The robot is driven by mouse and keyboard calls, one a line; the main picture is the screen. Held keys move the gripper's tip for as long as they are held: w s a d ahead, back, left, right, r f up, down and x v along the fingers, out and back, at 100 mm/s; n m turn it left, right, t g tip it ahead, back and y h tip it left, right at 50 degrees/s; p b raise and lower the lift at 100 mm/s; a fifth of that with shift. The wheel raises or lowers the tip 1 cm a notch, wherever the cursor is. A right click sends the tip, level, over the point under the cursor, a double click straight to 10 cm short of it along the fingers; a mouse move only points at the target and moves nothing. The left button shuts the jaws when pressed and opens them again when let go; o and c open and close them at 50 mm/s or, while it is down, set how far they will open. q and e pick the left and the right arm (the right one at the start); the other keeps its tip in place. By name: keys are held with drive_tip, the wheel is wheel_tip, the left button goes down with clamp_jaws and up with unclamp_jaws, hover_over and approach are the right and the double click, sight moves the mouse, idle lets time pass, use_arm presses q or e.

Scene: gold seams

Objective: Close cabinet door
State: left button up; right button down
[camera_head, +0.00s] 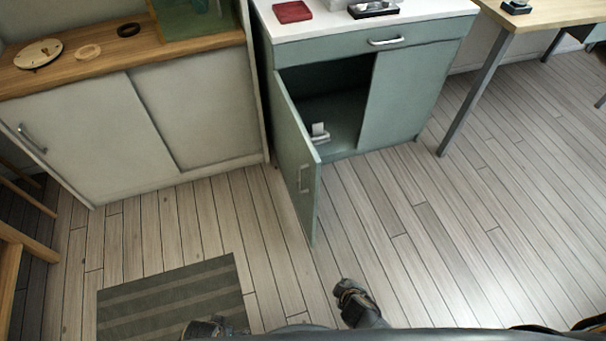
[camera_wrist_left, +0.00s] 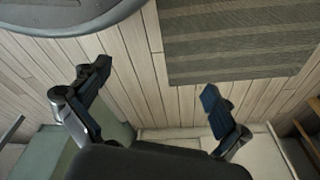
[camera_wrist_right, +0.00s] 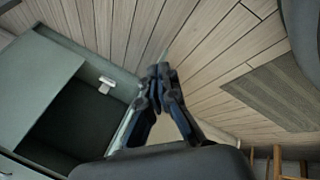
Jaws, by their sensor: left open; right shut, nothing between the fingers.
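The grey-green cabinet (camera_head: 408,95) stands at the back centre, with its left door (camera_head: 297,150) swung wide open toward me. The door has a silver handle (camera_head: 304,178). The right front panel is flush, and the dark interior shows, with a small white object (camera_head: 319,133) inside. My right gripper (camera_head: 347,290) is shut and empty, low in front of the door and apart from it. In the right wrist view its fingertips (camera_wrist_right: 158,74) meet near the cabinet opening. My left gripper (camera_head: 203,328) is at the bottom edge; its fingers (camera_wrist_left: 155,82) are spread, with nothing between them.
A white sideboard (camera_head: 90,130) with a wooden top stands left of the cabinet. A striped mat (camera_head: 175,300) lies on the floor at lower left. A wooden desk (camera_head: 545,14) with metal legs is at right. The floor around the door and to its right is clear.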

drive_tip(key=w+a+r+n+t+b, duration=0.35)
drive_tip(key=w+a+r, duration=0.25)
drive_tip(key=w, duration=0.3)
drive_tip(key=w+a+r+n+t+y+b, duration=0.1)
drive_tip(key=w+a+r+n+t+b, duration=0.2)
drive_tip(key=r, duration=0.8)
drive_tip(key=w+a+r+t+b, duration=0.35)
drive_tip(key=a+r+t, duration=0.2)
drive_tip(key=r, duration=0.45)
use_arm(q)
drive_tip(key=w+r, duration=0.1)
drive_tip(key=r, duration=0.7)
drive_tip(key=w+r+t+b, duration=0.1)
drive_tip(key=w+r, duration=0.1)
drive_tip(key=r, duration=0.7)
drive_tip(key=shift+w+r+t, duration=0.3)
use_arm(e)
drive_tip(key=w+d, duration=0.3)
drive_tip(key=w, duration=0.7)
drive_tip(key=shift+w+d, duration=0.3)
use_arm(q)
drive_tip(key=shift+d, duration=0.1)
use_arm(e)
drive_tip(key=shift+r, duration=0.1)
